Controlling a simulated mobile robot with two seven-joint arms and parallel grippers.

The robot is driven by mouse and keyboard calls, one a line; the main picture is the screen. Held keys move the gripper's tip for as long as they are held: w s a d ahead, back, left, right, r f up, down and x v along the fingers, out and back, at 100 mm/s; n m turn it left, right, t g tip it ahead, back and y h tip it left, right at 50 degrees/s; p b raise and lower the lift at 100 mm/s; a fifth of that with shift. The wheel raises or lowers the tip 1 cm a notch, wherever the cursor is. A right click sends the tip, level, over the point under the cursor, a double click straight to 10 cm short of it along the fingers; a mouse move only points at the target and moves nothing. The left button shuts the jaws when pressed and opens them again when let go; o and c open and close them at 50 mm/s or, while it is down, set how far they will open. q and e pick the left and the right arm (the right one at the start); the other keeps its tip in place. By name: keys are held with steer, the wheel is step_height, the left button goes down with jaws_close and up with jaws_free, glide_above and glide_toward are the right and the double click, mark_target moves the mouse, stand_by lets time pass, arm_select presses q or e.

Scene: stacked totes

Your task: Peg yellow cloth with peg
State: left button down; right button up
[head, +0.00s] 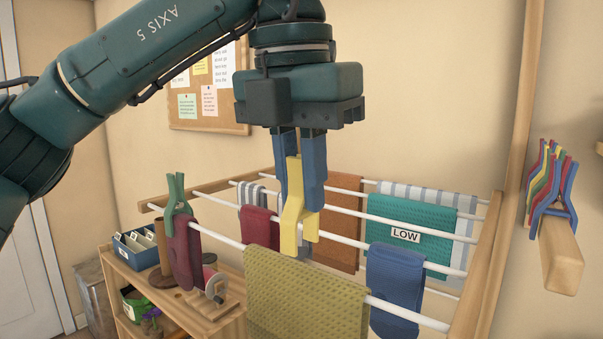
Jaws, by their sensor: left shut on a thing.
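The yellow cloth (303,297), olive-yellow and textured, hangs over the front white rod of the drying rack. My left gripper (300,200) points down above it, its blue fingers shut on a yellow peg (295,225). The peg is upright with its legs downward. Its lower end overlaps the cloth's top edge in the picture; I cannot tell whether it touches the cloth or the rod. My right gripper is not in view.
A green peg (176,193) grips a maroon cloth (186,255) on the same rod, to the left. A blue cloth (396,288) hangs to the right. Behind hang a teal cloth (385,208) labelled LOW and others. Several pegs (552,180) sit on a wooden bar (560,255) at right.

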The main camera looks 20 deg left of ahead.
mark_target(302, 217)
arm_select(q)
steer(key=shift+f+b, duration=1.65)
steer(key=shift+f, duration=0.7)
steer(key=c, duration=1.3)
jaws_free()
